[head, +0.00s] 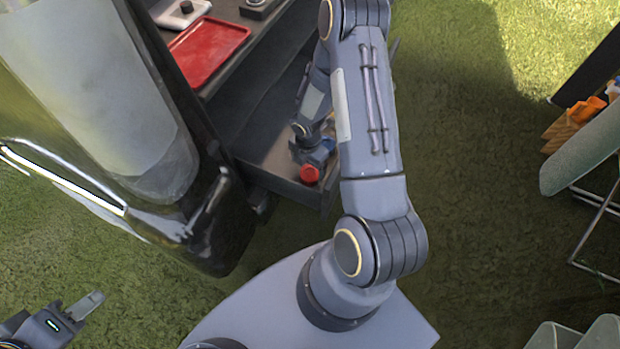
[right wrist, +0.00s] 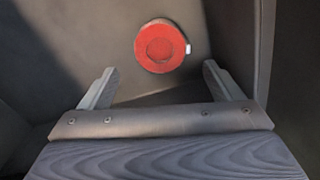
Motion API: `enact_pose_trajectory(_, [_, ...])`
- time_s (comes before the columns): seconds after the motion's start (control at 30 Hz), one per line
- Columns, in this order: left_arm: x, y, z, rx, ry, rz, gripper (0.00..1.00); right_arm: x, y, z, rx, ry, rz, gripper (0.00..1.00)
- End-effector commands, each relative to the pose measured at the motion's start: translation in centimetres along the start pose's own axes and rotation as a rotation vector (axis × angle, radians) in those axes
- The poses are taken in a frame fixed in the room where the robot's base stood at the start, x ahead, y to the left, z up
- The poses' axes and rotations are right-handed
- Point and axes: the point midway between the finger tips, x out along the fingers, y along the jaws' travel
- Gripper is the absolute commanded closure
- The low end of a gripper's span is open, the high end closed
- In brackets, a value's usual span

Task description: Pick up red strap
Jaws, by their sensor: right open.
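The red strap is a round red roll (head: 310,174) with a small pale end at its side. It lies on the floor of an open drawer, near the front corner, and shows in the right wrist view (right wrist: 160,46). My right gripper (right wrist: 155,88) is open, its two fingers apart and pointing into the drawer. The strap lies beyond the fingertips, roughly centred between them and not touched. In the head view my right arm hides much of that gripper. My left gripper (head: 82,308) is low at the left, over the grass, away from the drawer; its finger gap is not clear.
The drawer walls (head: 285,188) stand close around my right gripper. A red tray (head: 207,50) lies on the cabinet top above. A large dark, glassy object (head: 130,120) stands at the left. Orange items (head: 587,108) and a metal-legged stand (head: 597,225) are at the right.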

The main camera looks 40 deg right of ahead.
Motion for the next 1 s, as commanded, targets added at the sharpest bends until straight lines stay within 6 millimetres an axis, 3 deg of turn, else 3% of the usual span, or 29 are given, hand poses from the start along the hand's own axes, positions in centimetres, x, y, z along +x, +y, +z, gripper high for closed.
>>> enact_pose_trajectory(0.5, [2.2, -1.0, 1.1, 0.000, 0.000, 0.000, 0.64, 6.4, -0.1, 0.8, 0.002, 0.001, -0.003, 0.14])
enact_pose_trajectory(0.77, [2.1, -1.0, 1.1, 0.000, 0.000, 0.000, 0.64, 6.8, -0.1, 0.8, 0.003, 0.000, -0.001, 0.14])
enact_pose_trajectory(1.0, [2.1, -1.0, 1.1, 0.000, 0.000, 0.000, 0.64, 6.8, -0.1, 0.8, 0.003, 0.000, -0.001, 0.43])
